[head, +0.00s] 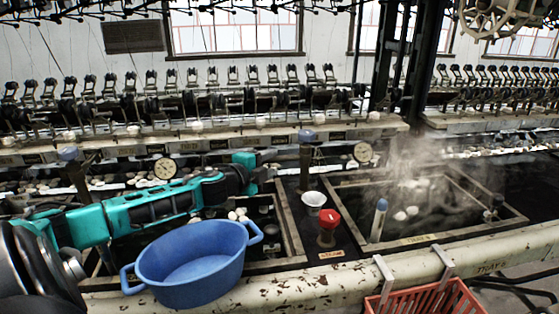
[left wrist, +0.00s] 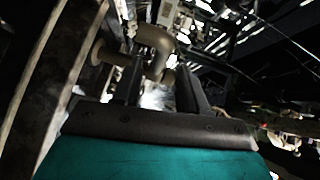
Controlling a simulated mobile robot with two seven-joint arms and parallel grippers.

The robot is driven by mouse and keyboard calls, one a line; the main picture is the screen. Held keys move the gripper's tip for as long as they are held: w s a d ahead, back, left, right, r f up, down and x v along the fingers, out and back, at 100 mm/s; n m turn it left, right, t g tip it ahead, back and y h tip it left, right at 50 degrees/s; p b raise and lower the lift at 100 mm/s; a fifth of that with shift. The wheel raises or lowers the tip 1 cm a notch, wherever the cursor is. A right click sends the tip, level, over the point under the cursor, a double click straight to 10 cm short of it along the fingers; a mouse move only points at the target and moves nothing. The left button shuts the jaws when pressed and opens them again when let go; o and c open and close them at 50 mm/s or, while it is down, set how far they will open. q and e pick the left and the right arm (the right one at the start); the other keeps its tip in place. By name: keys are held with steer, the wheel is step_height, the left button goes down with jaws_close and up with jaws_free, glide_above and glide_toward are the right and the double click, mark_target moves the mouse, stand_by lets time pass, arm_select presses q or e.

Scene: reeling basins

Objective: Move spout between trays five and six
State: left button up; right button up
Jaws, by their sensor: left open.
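My left gripper (head: 268,175) reaches across the left basin (head: 292,232) toward the partition. It is open. In the left wrist view a curved brass-coloured pipe, likely the spout (left wrist: 155,42), shows at and beyond the fingertips (left wrist: 158,75); I cannot tell whether they touch it. In the head view an upright post with a grey-blue cap (head: 306,148) stands just right of the gripper. The right basin (head: 515,218), at the rail marked tray 6, steams and holds several pale cocoons. My right gripper is not in view.
A blue tub (head: 190,265) stands at the front rail (head: 300,291). A red-topped valve (head: 327,228), white bowl (head: 314,199) and blue-topped cylinder (head: 379,220) stand near the partition. A red crate (head: 430,301) is below right. Reeling machinery lines the back.

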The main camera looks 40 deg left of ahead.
mark_target(277, 161)
arm_select(q)
steer(key=shift+w+a+f, duration=0.1)
steer(key=shift+w+f, duration=0.1)
steer(key=shift+w, duration=1)
steer(key=shift+w+a+f, duration=0.1)
steer(key=shift+w+f, duration=0.05)
steer(key=shift+w, duration=1.05)
jaws_close()
